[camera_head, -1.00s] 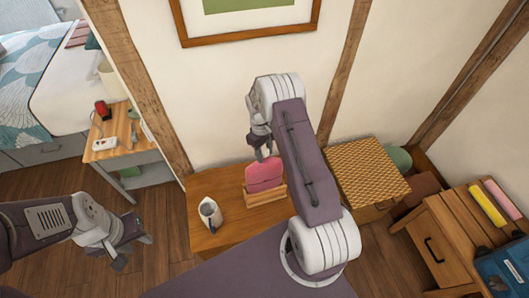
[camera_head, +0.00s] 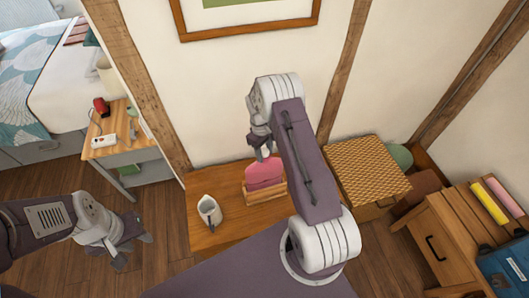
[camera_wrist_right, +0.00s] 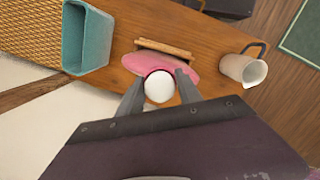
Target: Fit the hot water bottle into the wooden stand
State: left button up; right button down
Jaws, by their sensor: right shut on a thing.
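The pink hot water bottle (camera_head: 264,172) is upright at the wooden stand (camera_head: 265,193) on the wooden table. The stand's front rail hides its lower edge, so I cannot tell how deep it sits. In the right wrist view, the bottle (camera_wrist_right: 135,64) lies right beside the stand's rail (camera_wrist_right: 163,47), and its round white top (camera_wrist_right: 159,87) is between my right fingers. My right gripper (camera_head: 262,152) is shut on the bottle from above; the arm partly covers it in the head view. My left gripper (camera_head: 132,250) is open and empty, away to the left over the floor.
A white jug (camera_head: 209,211) stands left of the stand; it also shows in the right wrist view (camera_wrist_right: 243,68). A woven-top chest (camera_head: 367,170) stands to the right. A teal container (camera_wrist_right: 88,38) shows in the wrist view. A wall is close behind the table.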

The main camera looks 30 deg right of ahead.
jog(key=shift+f+b, duration=1.7)
jog(key=shift+f, duration=0.8)
jog(key=c, duration=0.7)
grip_release()
jog(key=shift+r, duration=0.1)
jog(key=shift+c, duration=0.2)
jog(key=r, duration=0.6)
jog(key=w+r, duration=0.1)
jog(key=r, duration=0.2)
jog(key=shift+a, duration=0.2)
